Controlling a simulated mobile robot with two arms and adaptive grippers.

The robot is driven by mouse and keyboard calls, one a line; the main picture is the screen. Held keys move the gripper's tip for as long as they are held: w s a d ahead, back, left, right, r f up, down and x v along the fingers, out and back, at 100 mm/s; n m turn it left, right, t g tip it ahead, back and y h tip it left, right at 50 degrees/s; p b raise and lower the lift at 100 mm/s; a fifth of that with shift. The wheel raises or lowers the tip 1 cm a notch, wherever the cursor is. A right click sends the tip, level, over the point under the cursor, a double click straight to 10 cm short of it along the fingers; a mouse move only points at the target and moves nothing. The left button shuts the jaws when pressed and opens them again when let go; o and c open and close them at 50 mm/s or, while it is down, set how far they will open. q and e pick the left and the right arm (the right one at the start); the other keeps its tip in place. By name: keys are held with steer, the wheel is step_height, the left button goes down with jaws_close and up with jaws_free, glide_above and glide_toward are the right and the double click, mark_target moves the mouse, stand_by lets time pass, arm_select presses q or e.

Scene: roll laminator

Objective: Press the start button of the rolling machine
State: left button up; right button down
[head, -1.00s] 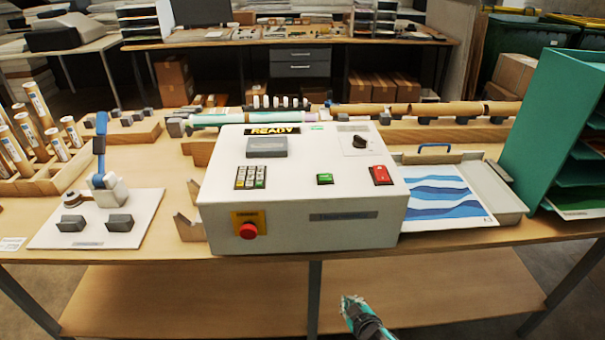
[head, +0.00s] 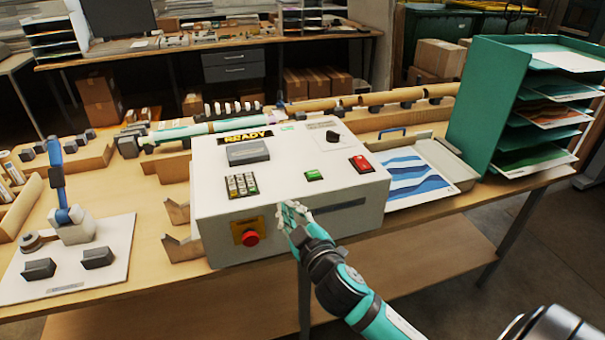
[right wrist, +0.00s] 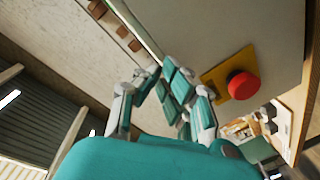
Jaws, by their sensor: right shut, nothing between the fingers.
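The rolling machine is a white box (head: 215,165) on the table, with a READY display (head: 246,137) on its sloped top. A green button (head: 314,175) sits on the top near the front, left of a red rectangular button (head: 362,163). A round red button on a yellow plate (head: 251,238) is on the front face; the red button (right wrist: 243,86) also shows in the right wrist view. My right gripper (head: 290,210) is shut and empty at the machine's front upper edge, below and left of the green button. Contact with the machine cannot be told. My left gripper is out of view.
A keypad (head: 242,185) and a black knob (head: 332,137) are also on the machine. A tray (head: 455,165) with a blue-wave print stands right of it, beside a green shelf rack (head: 490,100). A lever press (head: 75,225) stands left.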

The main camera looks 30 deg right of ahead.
steer(key=w+a+r+n+g+y, duration=0.1)
steer(key=w+a+r+n+y, duration=0.3)
steer(key=r+n+y, duration=0.6)
steer(key=w+a+r+n+g+y, duration=0.15)
steer(key=a+r+n+y, duration=0.45)
steer(key=n, duration=0.7)
steer(key=w+d+f+n+g+h, duration=0.1)
steer(key=d+g+h, duration=0.2)
steer(key=d, duration=0.8)
steer(key=w+d+f+n+g+h, duration=0.1)
steer(key=w+d+g+h, duration=0.1)
steer(key=d+h, duration=0.5)
steer(key=d+g, duration=0.1)
steer(key=d, duration=0.3)
steer(key=shift+n, duration=0.3)
steer(key=b, duration=0.6)
glide_above(315, 172)
step_height(315, 172, down, 8)
steer(key=shift+d+r, duration=0.1)
steer(key=shift+r, duration=0.15)
arm_select(q)
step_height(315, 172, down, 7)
steer(key=b, duration=0.1)
arm_select(e)
steer(key=shift+f, duration=0.7)
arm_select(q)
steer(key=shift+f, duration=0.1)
